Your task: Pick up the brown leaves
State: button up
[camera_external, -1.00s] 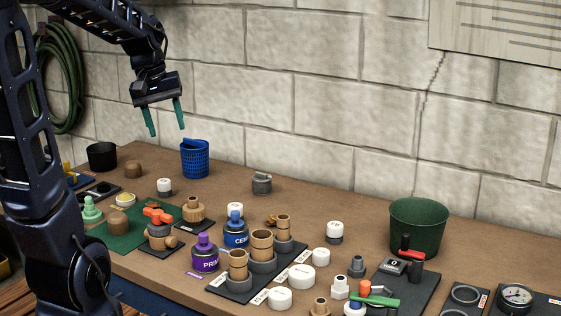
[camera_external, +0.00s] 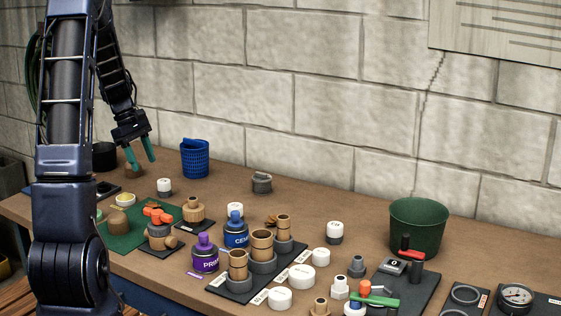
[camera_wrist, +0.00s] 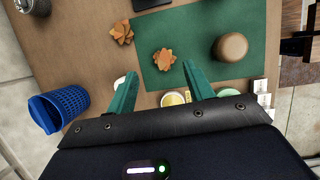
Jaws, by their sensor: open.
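In the wrist view, an orange-brown lobed clump that looks like leaves (camera_wrist: 164,59) lies on the green mat (camera_wrist: 205,24). A second brown lobed clump (camera_wrist: 121,28) lies on the bench just off the mat's edge. I cannot tell which clump is the brown leaves. My gripper (camera_external: 139,168) is open and empty, with green fingers (camera_wrist: 158,72). It hangs over the left back of the bench, above and apart from the mat. In the wrist view, the first clump lies just beyond the fingertips.
A blue basket (camera_external: 194,160) stands right of my gripper by the wall. A brown round object (camera_wrist: 231,46) sits on the mat. A white cap (camera_external: 165,186) and a yellow-topped cup (camera_external: 125,200) are close by. Bottles, pipe fittings and a green pot (camera_external: 417,228) crowd the right.

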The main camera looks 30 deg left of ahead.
aim_at(152, 204)
jog(key=shift+n, duration=0.6)
jog(key=shift+w+d+f, duration=0.1)
jog(key=shift+d+f, duration=0.05)
jog(key=shift+f, duration=2.1)
jog(key=shift+w+d+f, duration=0.1)
jog(key=shift+w+f, duration=0.05)
jog(key=shift+f, duration=2.1)
jog(key=shift+w+d+f, duration=0.1)
jog(key=shift+d+f, duration=0.05)
jog(key=shift+f, duration=2.1)
jog(key=c, duration=1.1)
